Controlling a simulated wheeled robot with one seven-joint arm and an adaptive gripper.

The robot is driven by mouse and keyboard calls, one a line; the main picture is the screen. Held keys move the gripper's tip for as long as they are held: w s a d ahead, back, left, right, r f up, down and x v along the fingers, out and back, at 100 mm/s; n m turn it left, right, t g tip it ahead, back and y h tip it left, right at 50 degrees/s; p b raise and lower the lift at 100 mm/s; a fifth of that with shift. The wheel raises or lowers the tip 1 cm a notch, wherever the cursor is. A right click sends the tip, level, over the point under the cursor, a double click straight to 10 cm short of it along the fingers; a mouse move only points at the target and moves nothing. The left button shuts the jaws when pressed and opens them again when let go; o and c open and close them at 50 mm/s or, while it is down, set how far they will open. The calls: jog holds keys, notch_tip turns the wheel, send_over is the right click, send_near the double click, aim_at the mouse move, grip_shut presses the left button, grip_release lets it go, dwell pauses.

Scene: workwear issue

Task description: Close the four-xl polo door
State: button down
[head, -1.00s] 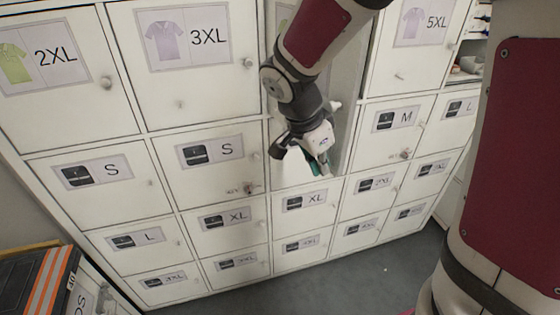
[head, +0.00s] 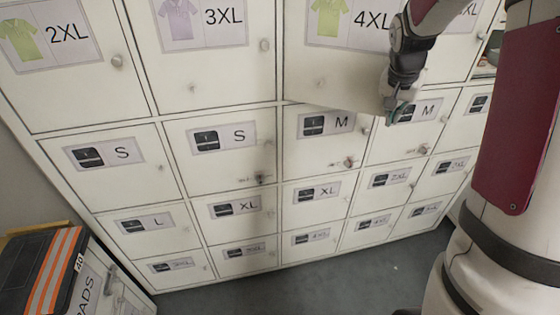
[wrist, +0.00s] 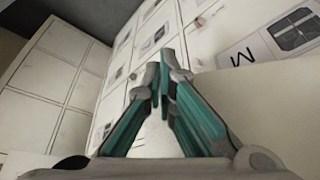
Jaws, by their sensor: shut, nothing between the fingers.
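The four-XL polo door (head: 300,75) is the white door with a green polo and "4XL" label at the top of the head view. Its lower edge slants out over the M door below, so it stands partly open. My gripper (head: 392,113) is at the door's lower right corner, with the forearm across its right edge. The teal fingers (wrist: 163,85) are together and empty in the wrist view. I cannot tell whether they touch the door. The door's knob is not visible behind my arm.
The 3XL door (head: 205,70) is on the left, and the M doors (head: 328,150) are below; these look shut. A dark box with orange stripes (head: 45,270) stands at lower left. Grey floor (head: 330,280) is clear in front.

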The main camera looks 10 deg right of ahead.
jog(key=w+d+n+y+b, duration=0.1)
jog(key=w+d+n+b, duration=0.1)
jog(key=w, duration=0.6)
jog(key=w+d+n+t+y+b, duration=0.1)
jog(key=w+d+n, duration=0.3)
jog(key=w, duration=0.4)
jog(key=shift+w+d+n+b, duration=0.3)
jog(key=shift+d+n+b, duration=0.1)
jog(key=shift+b, duration=0.3)
jog(key=shift+w+a+r, duration=0.1)
